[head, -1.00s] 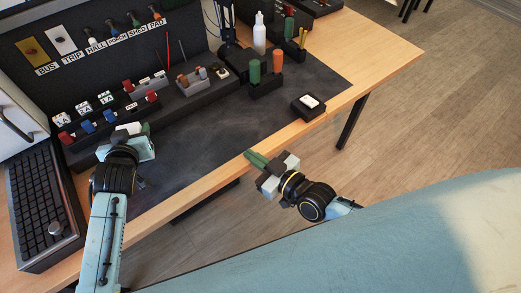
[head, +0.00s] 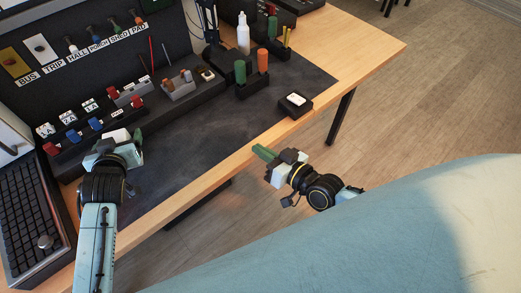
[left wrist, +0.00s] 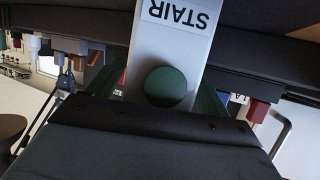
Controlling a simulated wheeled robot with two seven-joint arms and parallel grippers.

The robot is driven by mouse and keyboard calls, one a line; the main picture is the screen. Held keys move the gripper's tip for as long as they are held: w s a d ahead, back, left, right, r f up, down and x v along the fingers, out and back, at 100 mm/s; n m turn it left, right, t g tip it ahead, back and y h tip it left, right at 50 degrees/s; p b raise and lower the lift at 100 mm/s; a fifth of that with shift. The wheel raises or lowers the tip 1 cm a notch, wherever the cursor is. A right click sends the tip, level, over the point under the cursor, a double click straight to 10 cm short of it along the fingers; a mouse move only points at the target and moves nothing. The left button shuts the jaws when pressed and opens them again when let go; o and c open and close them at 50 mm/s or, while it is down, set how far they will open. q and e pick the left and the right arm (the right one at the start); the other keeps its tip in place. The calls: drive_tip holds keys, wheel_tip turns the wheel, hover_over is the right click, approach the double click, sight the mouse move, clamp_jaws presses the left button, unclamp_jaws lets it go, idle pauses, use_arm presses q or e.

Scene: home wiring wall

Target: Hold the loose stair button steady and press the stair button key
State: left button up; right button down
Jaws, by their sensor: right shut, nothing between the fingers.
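The stair button, a white plate with a STAIR label and a round green key (left wrist: 166,87), fills the middle of the left wrist view; the label is upside down there. My left gripper (left wrist: 163,98) has its green fingers along both sides of the plate and is shut on it. In the head view my left gripper (head: 122,143) is at the front of the black rack, with the white plate (head: 116,136) partly hidden by it. My right gripper (head: 263,152) is shut and empty, beside the table's front edge, well apart from the stair button.
A board with labelled buttons (head: 84,50) stands at the back. Red, blue and white blocks (head: 83,124) sit in the rack. A black box with a white top (head: 295,101) lies near the front edge. A keyboard-like panel (head: 29,205) is at left. The middle of the dark mat (head: 210,140) is clear.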

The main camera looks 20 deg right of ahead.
use_arm(q)
drive_tip(key=shift+r, duration=0.1)
drive_tip(key=v, duration=1.2)
